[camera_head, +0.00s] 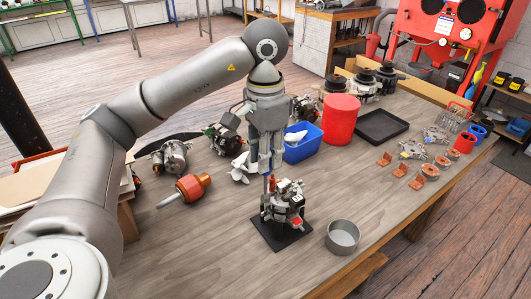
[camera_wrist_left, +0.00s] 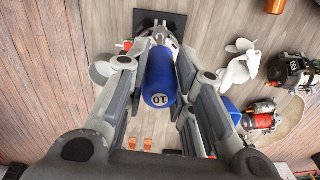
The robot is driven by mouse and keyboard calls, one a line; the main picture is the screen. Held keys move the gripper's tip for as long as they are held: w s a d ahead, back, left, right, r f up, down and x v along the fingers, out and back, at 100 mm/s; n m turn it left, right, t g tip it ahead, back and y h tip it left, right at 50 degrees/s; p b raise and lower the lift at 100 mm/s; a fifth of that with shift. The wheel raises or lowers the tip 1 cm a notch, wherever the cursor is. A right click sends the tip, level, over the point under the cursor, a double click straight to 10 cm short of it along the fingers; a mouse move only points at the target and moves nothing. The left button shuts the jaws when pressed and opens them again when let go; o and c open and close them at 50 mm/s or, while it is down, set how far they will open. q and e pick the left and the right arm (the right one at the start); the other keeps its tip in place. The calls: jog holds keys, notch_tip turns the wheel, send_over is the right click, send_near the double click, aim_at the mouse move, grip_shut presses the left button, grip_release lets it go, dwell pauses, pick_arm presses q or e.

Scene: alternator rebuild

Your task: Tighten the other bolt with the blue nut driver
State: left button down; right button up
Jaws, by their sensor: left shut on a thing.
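My left gripper (camera_head: 265,162) points straight down over the alternator (camera_head: 285,204), which stands on a black square plate (camera_head: 279,237) on the wooden table. The gripper is shut on the blue nut driver (camera_wrist_left: 160,82), whose blue handle end marked 10 faces the left wrist camera. In the head view the driver is mostly hidden by the fingers, and its lower end is at the top of the alternator. I cannot tell whether its tip sits on a bolt. The bolts are too small to make out. My right gripper is not in view.
A round metal bowl (camera_head: 343,237) stands just right of the plate. A blue bin (camera_head: 303,144) and a red cylinder (camera_head: 341,119) stand behind. An orange-handled tool (camera_head: 185,190) lies to the left. Several copper-coloured parts and a black tray (camera_head: 381,126) lie right.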

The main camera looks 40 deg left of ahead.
pick_arm(q)
jog(key=shift+r, duration=0.15)
jog(key=shift+r+p, duration=2.4)
jog(key=shift+r, duration=0.1)
jog(key=shift+f, duration=0.15)
